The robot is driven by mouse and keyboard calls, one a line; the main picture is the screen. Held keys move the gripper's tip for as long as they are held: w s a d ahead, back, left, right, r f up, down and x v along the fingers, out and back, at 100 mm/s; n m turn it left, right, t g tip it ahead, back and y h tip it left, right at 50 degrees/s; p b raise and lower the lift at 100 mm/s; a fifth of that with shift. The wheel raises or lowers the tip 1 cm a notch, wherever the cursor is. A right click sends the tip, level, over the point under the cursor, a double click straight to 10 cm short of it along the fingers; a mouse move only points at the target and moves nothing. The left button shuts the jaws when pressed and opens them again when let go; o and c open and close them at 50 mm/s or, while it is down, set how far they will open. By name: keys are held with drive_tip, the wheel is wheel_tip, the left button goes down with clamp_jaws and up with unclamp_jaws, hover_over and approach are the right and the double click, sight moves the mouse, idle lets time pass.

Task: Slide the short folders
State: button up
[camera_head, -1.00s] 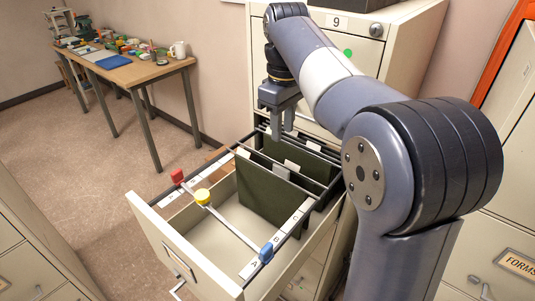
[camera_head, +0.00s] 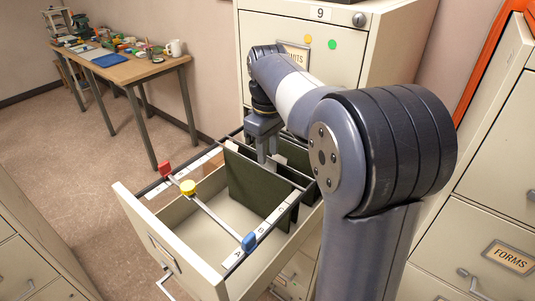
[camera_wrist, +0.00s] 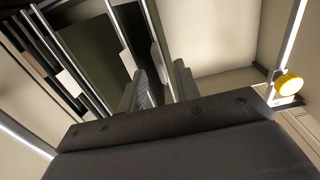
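Dark green folders stand in the open drawer (camera_head: 135,236). The front green folder (camera_head: 258,190) faces the empty front of the drawer. More green folders, some with pale tabs, stand behind it and are partly hidden by my arm. My gripper (camera_head: 267,157) points down at the top edge of the front folder. In the wrist view my gripper's two fingers (camera_wrist: 160,88) are apart, with a thin dark folder edge running between them. I cannot tell whether they touch it. Another green folder (camera_wrist: 88,50) and pale tabs show left of the fingers.
A rod (camera_head: 218,217) with a red end, a yellow knob (camera_head: 188,188) and a blue end (camera_head: 249,242) crosses the drawer's front. The yellow knob shows in the wrist view (camera_wrist: 288,84). Cabinets (camera_head: 480,200) flank the drawer. A cluttered table (camera_head: 125,72) stands at the back left.

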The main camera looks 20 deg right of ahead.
drive_tip(key=shift+f, duration=0.9)
drive_tip(key=shift+c, duration=0.3)
clamp_jaws()
